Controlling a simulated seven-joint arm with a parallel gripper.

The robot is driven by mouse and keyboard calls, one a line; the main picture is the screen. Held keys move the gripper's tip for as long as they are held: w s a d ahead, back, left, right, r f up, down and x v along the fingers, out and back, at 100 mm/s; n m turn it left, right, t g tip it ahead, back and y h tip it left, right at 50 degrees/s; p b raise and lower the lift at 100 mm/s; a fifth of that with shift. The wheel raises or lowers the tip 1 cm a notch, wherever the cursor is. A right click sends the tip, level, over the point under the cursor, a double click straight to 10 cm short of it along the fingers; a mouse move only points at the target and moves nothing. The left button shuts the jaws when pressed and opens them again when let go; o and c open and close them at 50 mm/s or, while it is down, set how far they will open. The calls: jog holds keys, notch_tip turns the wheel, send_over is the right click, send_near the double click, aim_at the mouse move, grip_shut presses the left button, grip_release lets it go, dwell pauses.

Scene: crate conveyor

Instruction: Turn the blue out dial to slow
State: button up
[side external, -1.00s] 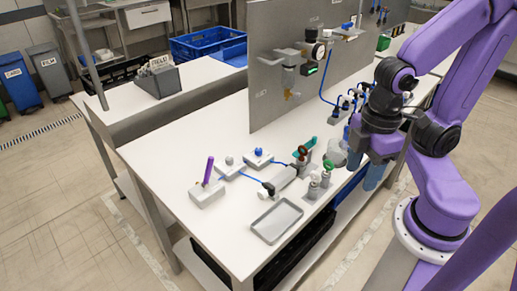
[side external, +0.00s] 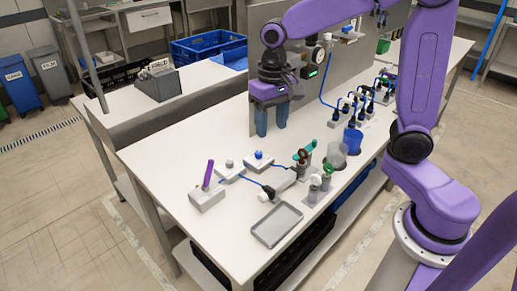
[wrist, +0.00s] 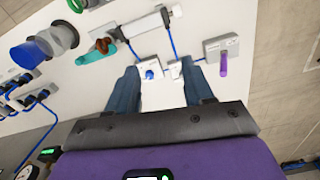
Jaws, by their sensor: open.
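A blue dial (side external: 259,154) sits on a small light-grey box on the white table, with a blue cable joined to the box. It also shows in the wrist view (wrist: 149,74), between my fingertips in the picture. Its setting and any marks are too small to read. A similar box beside it carries a grey knob (side external: 229,162). My gripper (side external: 271,129) points down and is open and empty, above the table and behind the blue dial in the side view. In the wrist view its two blue fingers (wrist: 159,78) are spread apart.
A box with a purple lever (side external: 208,174) stands left of the dials. A grey tray (side external: 277,224), a blue cup (side external: 352,139) and several black-plugged cables lie to the front and right. A grey upright panel (side external: 325,80) stands behind my gripper.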

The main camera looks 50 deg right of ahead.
aim_at(259, 152)
jog(key=w+d+m, duration=0.7)
jog(key=w+m, duration=0.1)
jog(key=w, duration=0.3)
notch_tip(259, 152, down, 18)
jog(key=shift+s+a+r, duration=0.15)
jog(key=shift+r, duration=0.05)
grip_shut()
